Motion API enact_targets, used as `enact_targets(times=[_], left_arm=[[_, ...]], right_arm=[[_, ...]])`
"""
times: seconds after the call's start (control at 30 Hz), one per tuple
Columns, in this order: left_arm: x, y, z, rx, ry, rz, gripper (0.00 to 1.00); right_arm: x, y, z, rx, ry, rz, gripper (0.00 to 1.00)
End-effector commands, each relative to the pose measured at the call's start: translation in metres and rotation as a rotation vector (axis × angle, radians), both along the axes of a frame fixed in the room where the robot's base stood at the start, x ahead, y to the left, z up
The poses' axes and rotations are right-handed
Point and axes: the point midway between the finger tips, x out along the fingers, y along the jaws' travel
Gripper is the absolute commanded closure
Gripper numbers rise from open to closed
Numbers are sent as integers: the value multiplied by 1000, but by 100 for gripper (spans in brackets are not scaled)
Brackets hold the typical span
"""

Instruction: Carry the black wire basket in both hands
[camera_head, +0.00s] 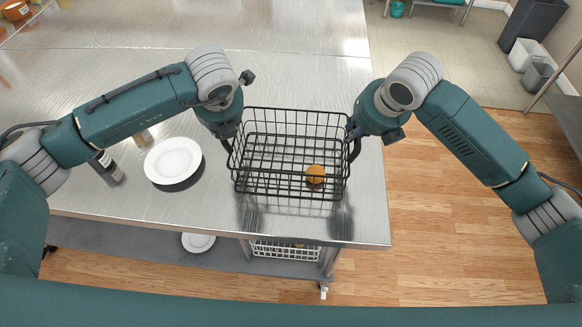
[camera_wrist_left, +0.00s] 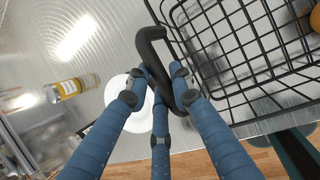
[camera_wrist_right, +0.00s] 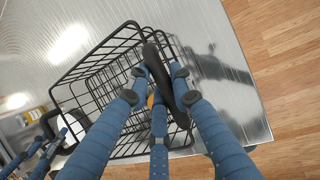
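The black wire basket (camera_head: 291,190) is level over the front right part of the metal table, with an orange round fruit (camera_head: 315,174) inside. I cannot tell for sure whether its base touches the tabletop. My left gripper (camera_head: 230,138) is at the basket's left side; in the left wrist view its fingers (camera_wrist_left: 163,85) close around a black side handle (camera_wrist_left: 152,42). My right gripper (camera_head: 353,136) is at the right side; in the right wrist view its fingers (camera_wrist_right: 160,80) close around the other handle (camera_wrist_right: 154,58). The fingertips are partly hidden behind the handles.
A white plate (camera_head: 173,160) and a dark bottle (camera_head: 106,168) stand left of the basket on the steel table (camera_head: 300,60). A white basket (camera_head: 285,251) and another plate (camera_head: 198,242) are on the lower shelf. Open wooden floor (camera_head: 430,250) lies right of the table.

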Motion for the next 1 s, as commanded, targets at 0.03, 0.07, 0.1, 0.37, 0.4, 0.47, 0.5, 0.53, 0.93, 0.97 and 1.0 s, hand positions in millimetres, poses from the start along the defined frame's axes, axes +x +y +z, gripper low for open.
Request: enact_targets(times=[0.03,0.07,0.1,0.37,0.4,0.47,0.5,0.53,0.93,0.97,1.0], left_arm=[[0,1,1,2,1,2,68],[0,1,1,2,2,2,62],[0,1,1,2,2,2,60],[0,0,2,0,1,0,60],[-1,0,4,-1,1,0,60],[-3,-1,8,-1,0,0,60],[-4,-2,12,-1,-1,-1,60],[-6,-3,17,-2,-2,-2,60],[-38,-16,90,0,-3,-1,60],[-39,-16,94,0,-2,-1,60],[-41,-17,99,0,-2,0,60]], right_arm=[[1,-2,1,-4,0,-4,67],[1,-2,1,-4,0,-4,62],[1,-2,1,-3,1,-3,60],[0,-1,1,-2,1,-1,60],[0,-1,1,-2,1,-1,60],[0,0,1,-1,1,0,60],[0,0,1,-1,1,0,60],[0,0,1,-1,1,0,60],[0,0,1,-1,1,0,60],[0,0,1,-1,1,0,60],[0,0,1,-1,1,0,60]])
